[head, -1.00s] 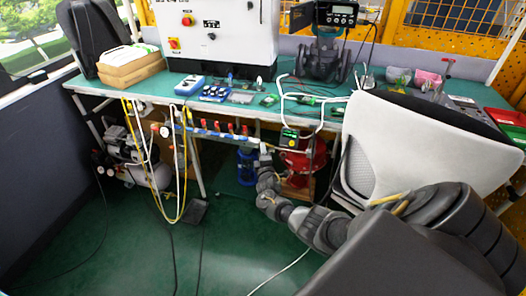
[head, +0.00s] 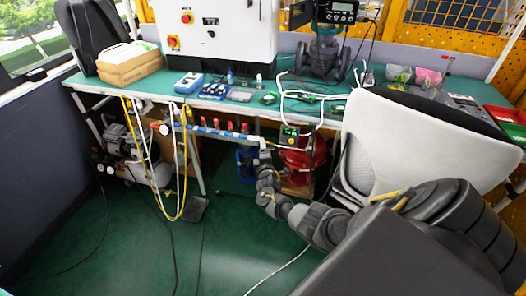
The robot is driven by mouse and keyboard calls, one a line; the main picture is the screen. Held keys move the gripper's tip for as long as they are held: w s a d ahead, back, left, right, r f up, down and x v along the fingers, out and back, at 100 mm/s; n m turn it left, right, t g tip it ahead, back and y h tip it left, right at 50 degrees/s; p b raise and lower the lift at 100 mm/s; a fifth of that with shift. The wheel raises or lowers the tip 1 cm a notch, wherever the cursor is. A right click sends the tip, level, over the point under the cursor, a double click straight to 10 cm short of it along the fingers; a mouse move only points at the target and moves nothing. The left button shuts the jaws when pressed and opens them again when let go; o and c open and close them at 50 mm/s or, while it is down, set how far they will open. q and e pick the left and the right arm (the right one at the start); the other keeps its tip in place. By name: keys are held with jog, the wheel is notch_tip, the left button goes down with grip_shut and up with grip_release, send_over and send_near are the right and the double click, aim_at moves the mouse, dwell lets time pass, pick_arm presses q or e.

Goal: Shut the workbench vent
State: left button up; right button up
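A blue manifold pipe (head: 222,133) with several small red valve handles (head: 231,127) runs below the front edge of the workbench (head: 150,88). I cannot tell which fitting is the vent, or whether it is open or shut. My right arm comes in from the lower right, and my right gripper (head: 265,153) is at the right end of the manifold, just below the bench edge. Its fingers are too small to tell whether they are open, shut or touching a fitting. My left gripper is out of view.
Yellow and white hoses (head: 181,190) hang at the manifold's left end. A red device (head: 303,160) stands behind the gripper. The green floor at left is mostly clear.

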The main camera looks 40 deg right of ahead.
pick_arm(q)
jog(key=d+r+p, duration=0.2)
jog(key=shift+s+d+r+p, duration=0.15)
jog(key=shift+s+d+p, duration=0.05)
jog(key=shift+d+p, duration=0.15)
pick_arm(e)
jog(key=v, duration=1)
jog(key=shift+s+a, duration=0.15)
jog(key=shift+s, duration=0.15)
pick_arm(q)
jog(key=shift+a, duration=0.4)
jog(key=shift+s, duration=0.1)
